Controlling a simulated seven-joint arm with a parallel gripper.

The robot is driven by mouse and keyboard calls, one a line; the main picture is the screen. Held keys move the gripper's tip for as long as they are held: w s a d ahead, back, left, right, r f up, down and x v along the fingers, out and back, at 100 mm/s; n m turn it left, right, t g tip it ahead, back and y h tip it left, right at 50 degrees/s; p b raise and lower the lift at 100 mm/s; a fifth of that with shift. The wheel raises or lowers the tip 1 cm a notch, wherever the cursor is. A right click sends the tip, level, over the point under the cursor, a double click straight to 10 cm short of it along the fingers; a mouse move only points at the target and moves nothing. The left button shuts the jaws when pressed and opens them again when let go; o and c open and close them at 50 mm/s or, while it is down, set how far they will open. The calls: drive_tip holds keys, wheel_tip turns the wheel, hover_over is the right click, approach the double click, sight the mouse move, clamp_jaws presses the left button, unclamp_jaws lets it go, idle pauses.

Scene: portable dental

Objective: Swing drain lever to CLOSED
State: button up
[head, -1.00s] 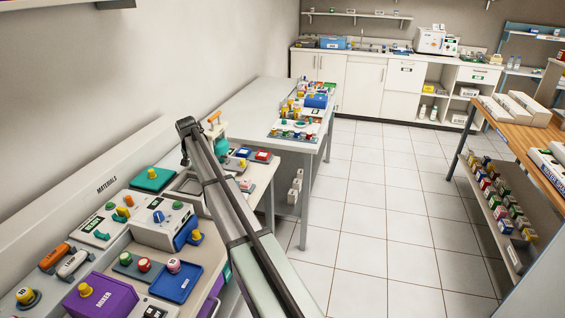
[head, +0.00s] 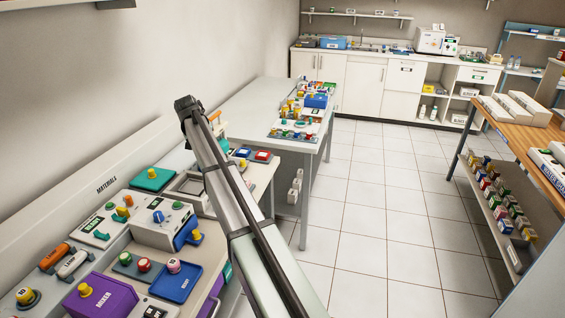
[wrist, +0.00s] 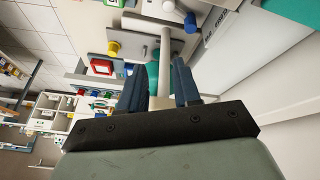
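My gripper (wrist: 160,88) shows in the wrist view with its two dark blue fingers apart. A pale post (wrist: 165,45) and part of a teal round thing (wrist: 152,72) show beyond and between the fingers; I see no clear grip on either. In the head view my arm reaches over the left bench, and its far end hides the fingers. An orange handle (head: 215,116) shows just right of that end, partly covered by my arm.
The left bench holds a purple mixer box (head: 100,298), a blue tray (head: 176,283) and a teal block (head: 152,179) near my arm. A second table (head: 250,100) with many small items stands beyond. The tiled floor (head: 375,210) to the right is clear.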

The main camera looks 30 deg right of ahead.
drive_tip(key=s+d+f+n+g+h, duration=0.1)
drive_tip(key=s+d+f+n+h, duration=0.1)
drive_tip(key=d, duration=0.7)
drive_tip(key=s+d+f+n+g+h, duration=0.1)
drive_tip(key=d+f+n, duration=0.3)
drive_tip(key=d, duration=0.6)
drive_tip(key=s+d+f+n+h, duration=0.3)
drive_tip(key=d+f, duration=0.3)
drive_tip(key=d, duration=0.4)
drive_tip(key=shift+s+n+g+h, duration=0.4)
drive_tip(key=shift+s, duration=0.1)
drive_tip(key=w+a+r+m+t+y, duration=0.1)
drive_tip(key=w+a+r+m+y, duration=0.25)
drive_tip(key=a, duration=0.75)
drive_tip(key=w+a+r+m+t+y, duration=0.15)
drive_tip(key=a+r+m, duration=0.35)
drive_tip(key=a, duration=0.6)
drive_tip(key=w+a+r+m+t+y, duration=0.1)
drive_tip(key=w+a+r+m+y, duration=0.3)
drive_tip(key=a, duration=0.7)
drive_tip(key=shift+n+g+h, duration=0.25)
drive_tip(key=shift+n+h, duration=0.45)
drive_tip(key=shift+n, duration=0.05)
drive_tip(key=x, duration=0.8)
drive_tip(key=s+x, duration=0.1)
drive_tip(key=x, duration=0.2)
drive_tip(key=shift+f, duration=0.6)
drive_tip(key=shift+c, duration=0.3)
clamp_jaws()
